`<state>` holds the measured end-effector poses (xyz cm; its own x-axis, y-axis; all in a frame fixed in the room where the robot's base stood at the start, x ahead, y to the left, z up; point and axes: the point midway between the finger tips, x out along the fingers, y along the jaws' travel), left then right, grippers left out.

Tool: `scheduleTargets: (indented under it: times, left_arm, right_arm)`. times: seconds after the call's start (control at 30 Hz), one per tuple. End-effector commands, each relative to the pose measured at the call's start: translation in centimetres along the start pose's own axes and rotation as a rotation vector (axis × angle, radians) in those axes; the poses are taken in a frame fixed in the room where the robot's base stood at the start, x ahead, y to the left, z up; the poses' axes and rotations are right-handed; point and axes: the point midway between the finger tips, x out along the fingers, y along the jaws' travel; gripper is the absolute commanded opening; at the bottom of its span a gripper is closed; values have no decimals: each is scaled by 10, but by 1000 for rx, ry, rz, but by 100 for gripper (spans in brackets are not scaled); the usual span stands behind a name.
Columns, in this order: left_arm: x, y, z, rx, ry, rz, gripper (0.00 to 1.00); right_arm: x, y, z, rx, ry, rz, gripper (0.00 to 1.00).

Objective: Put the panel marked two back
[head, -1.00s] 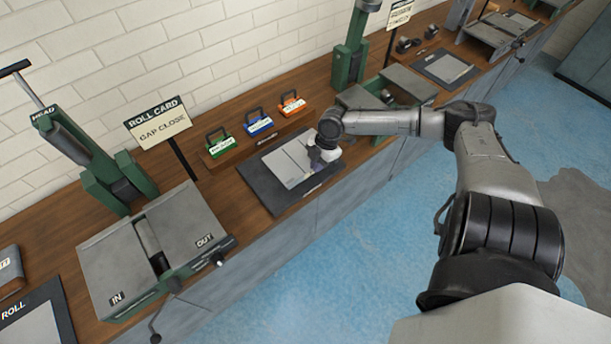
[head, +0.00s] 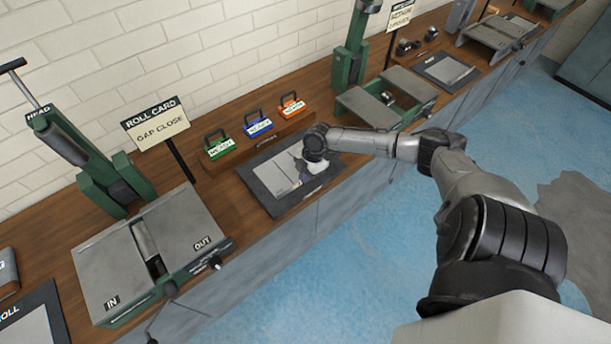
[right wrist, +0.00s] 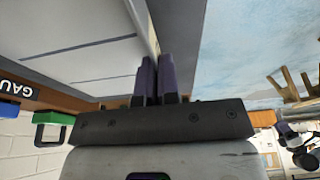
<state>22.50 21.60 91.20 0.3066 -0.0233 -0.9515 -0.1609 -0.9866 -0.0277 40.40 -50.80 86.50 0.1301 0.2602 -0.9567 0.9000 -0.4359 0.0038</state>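A light grey panel (head: 277,178) with thin dark lines lies on or just above a dark mat (head: 261,199) on the bench. I cannot read a number on it. My right gripper (head: 313,180) is at the panel's right edge. In the right wrist view the dark purple fingers (right wrist: 156,82) are close together, and the edge of the pale panel (right wrist: 75,58) runs in to them. They look shut on that edge, though the contact itself is hidden. My left gripper is not in view.
Behind the mat, a wooden rack holds green (head: 219,147), blue (head: 259,127) and orange (head: 292,106) handled blocks. A rolling machine (head: 185,225) stands left of the mat. Another green machine (head: 350,65) stands to its right. Blue floor lies in front.

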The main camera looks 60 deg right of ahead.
Motion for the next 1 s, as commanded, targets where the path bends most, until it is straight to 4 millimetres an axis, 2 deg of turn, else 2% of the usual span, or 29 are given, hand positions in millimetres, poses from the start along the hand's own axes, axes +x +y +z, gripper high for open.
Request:
scheduleTargets:
  times: [0.3,0.5,0.6,0.83,1.0]
  left_arm:
    - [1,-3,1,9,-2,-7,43]
    - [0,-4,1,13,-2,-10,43]
    - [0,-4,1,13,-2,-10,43]
    - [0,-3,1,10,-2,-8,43]
    - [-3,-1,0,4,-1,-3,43]
  right_arm:
    - [1,1,0,-1,0,2,0]
    - [1,0,1,0,0,1,21]
    - [1,0,1,0,0,1,28]
    - [0,0,0,0,-1,1,28]
    - [-16,0,1,0,-3,1,28]
